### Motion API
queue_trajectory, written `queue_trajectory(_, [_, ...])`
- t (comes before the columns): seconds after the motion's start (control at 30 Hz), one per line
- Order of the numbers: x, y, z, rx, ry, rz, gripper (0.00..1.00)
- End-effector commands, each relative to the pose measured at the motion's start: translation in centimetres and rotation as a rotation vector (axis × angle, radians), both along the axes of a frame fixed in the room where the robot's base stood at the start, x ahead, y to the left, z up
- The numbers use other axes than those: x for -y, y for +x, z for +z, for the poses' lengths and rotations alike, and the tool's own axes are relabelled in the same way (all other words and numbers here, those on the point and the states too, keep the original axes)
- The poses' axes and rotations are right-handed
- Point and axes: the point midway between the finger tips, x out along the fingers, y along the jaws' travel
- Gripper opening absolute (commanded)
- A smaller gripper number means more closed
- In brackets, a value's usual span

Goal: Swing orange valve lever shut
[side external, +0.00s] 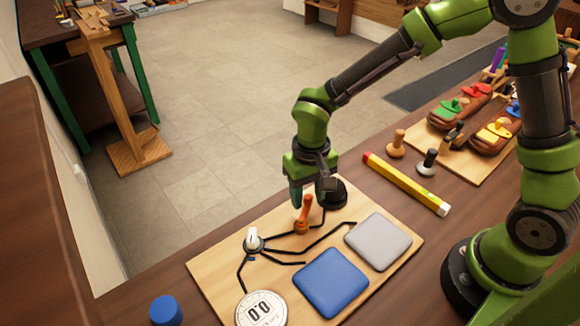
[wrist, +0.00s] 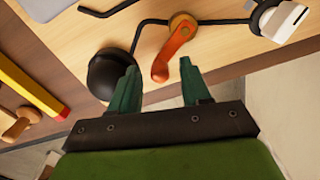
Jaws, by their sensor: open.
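The orange valve lever (side external: 306,209) stands on the light wooden board (side external: 215,277), its arm pointing up and slightly right from its round orange base. In the wrist view the lever (wrist: 173,54) reaches from its pivot at the top down toward the space between my fingers. My gripper (side external: 309,197) hangs just above and behind the lever in the side view. In the wrist view my gripper (wrist: 158,80) shows two green fingers spread apart, with the lever's free end between their tips. I cannot tell whether either finger touches it.
A black dome (side external: 334,192) sits right beside my gripper. A white knob (side external: 253,240), black lines, a blue pad (side external: 331,282), a grey pad (side external: 378,241) and a 0.0 dial (side external: 262,308) are on the board. A yellow bar (side external: 405,183) lies behind right.

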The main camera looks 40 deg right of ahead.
Motion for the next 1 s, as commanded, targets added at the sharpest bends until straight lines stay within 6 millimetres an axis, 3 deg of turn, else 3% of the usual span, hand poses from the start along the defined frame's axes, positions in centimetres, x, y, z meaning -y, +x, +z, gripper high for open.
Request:
queue_trajectory(0.37, [-0.01,-0.03,-0.67,-0.001,0.0,0.0,0.47])
queue_trajectory(0.7, [0.01,-0.02,-0.63,-0.001,0.0,0.0,0.0])
queue_trajectory(1.0, [-0.09,0.09,-0.61,0.0,0.0,0.026,0.0])
